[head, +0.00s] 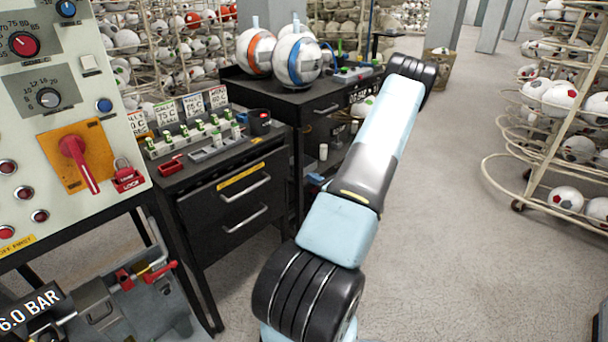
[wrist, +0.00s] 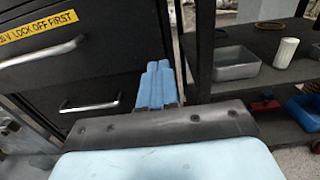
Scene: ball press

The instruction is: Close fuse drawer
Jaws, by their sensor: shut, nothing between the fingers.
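The dark drawer cabinet (head: 205,232) stands left of my arm in the head view. Its upper drawer has a yellow label (head: 240,178) and a silver handle (head: 245,190). A lower handle (head: 246,218) sits below. In the wrist view the upper handle (wrist: 40,52) and the label reading "LOCK OFF FIRST" (wrist: 38,26) are at the left. The upper drawer looks about flush, but I cannot tell whether a small gap remains. My gripper (wrist: 157,68) is shut and empty, in front of the cabinet's right edge in the picture. The head view does not show its fingers.
Fuses (head: 200,130) stand in a row on the cabinet top. A control panel (head: 60,110) with a red rotary switch (head: 75,150) and red padlock (head: 127,178) stands left. A shelf with a metal tray (wrist: 235,64) is right of my gripper. Open floor (head: 450,230) lies right.

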